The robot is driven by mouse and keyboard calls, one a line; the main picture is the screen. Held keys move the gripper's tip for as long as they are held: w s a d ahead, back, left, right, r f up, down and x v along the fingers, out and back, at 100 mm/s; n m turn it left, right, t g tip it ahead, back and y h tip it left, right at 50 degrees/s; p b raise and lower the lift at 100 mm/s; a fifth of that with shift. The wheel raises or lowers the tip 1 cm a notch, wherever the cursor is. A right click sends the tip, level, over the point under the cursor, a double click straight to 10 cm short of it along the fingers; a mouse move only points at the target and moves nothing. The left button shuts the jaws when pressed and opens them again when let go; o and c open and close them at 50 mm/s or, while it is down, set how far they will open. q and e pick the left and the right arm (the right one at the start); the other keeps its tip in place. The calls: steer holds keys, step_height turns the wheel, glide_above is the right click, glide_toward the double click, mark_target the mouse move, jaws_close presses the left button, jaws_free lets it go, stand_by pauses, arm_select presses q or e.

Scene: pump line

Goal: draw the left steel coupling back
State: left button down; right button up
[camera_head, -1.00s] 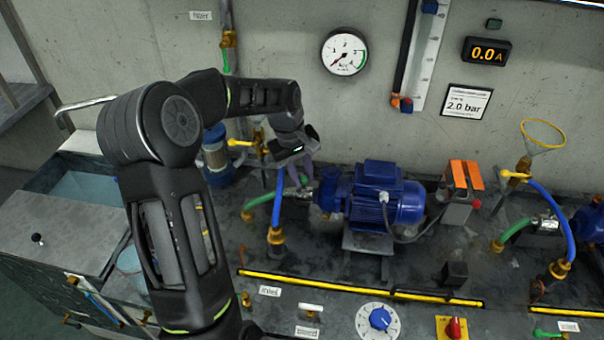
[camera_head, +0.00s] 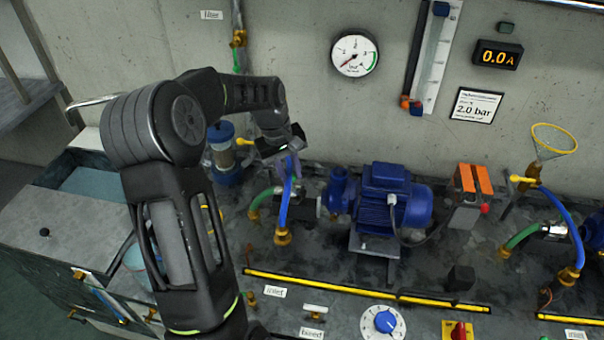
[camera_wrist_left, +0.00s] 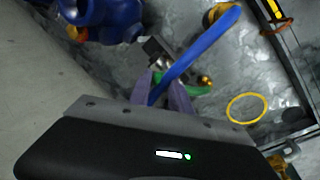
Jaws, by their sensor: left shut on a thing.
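My left gripper (camera_head: 287,172) is shut, with its purple-grey fingers reaching down at the left pump's inlet side. In the left wrist view its fingers (camera_wrist_left: 164,80) straddle the steel coupling (camera_wrist_left: 162,64), which is partly hidden by them and by the blue hose (camera_wrist_left: 195,55). The green hose (camera_head: 262,198) runs up to the coupling from the left. A dark block (camera_head: 306,208) stands between the hose end and the blue pump (camera_head: 388,198). Whether the coupling is fully clear of the pump's inlet stub cannot be told. My right gripper is not in view.
The blue hose (camera_head: 289,200) stands upright right by the fingers. A clear-bodied filter (camera_head: 224,158) is close to the left. A second coupling with green and blue hoses (camera_head: 553,231) is at the far right. Yellow edging (camera_head: 365,287) crosses the bench front.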

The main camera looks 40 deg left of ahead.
mark_target(284, 189)
arm_select(q)
steer(key=c, duration=1.3)
jaws_free()
steer(key=shift+s+a, duration=0.15)
steer(key=shift+a, duration=0.2)
steer(key=shift+o, duration=0.5)
steer(key=shift+d, duration=0.1)
step_height(284, 189, up, 8)
steer(key=s+b, duration=0.1)
steer(key=shift+a+f, duration=0.15)
steer(key=shift+a, duration=0.2)
steer(key=shift+s, duration=0.1)
